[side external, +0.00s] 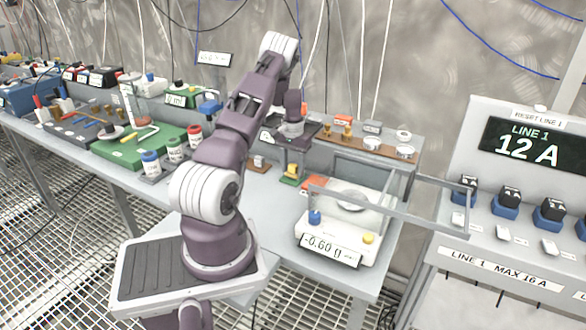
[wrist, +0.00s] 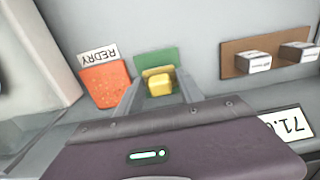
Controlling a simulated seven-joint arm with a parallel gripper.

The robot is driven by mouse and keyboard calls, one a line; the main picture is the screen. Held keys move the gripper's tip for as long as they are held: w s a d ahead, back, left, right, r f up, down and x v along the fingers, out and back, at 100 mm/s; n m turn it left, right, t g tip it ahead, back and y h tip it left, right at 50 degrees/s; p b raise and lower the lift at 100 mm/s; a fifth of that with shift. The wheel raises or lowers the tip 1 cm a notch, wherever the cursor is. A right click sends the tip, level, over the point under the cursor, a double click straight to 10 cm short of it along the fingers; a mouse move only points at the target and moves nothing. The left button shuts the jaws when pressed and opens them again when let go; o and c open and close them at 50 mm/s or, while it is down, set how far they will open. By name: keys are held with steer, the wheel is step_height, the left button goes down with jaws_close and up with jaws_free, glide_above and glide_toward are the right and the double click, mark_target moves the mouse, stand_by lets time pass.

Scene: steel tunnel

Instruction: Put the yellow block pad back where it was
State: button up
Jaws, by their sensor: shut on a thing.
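The yellow block (wrist: 158,82) sits between the two fingers of my gripper (wrist: 159,88) in the wrist view. My gripper is shut on it. A green piece (wrist: 155,59) shows just behind the block; I cannot tell whether they touch. In the side view my gripper (side external: 291,168) points down at the bench left of the balance, with the yellow block (side external: 288,181) low at its fingertips, close to the bench top. The fingers hide part of the block, and its underside is not visible.
An orange REDRY packet (wrist: 104,86) lies left of the fingers. A brown board (wrist: 236,70) with small white blocks is at the right. The balance (side external: 338,226) with its open frame stands right of my gripper. A brown rack (side external: 352,139) stands behind.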

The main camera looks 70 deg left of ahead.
steer(key=shift+f, duration=0.25)
steer(key=o, duration=1.3)
steer(key=shift+r, duration=0.1)
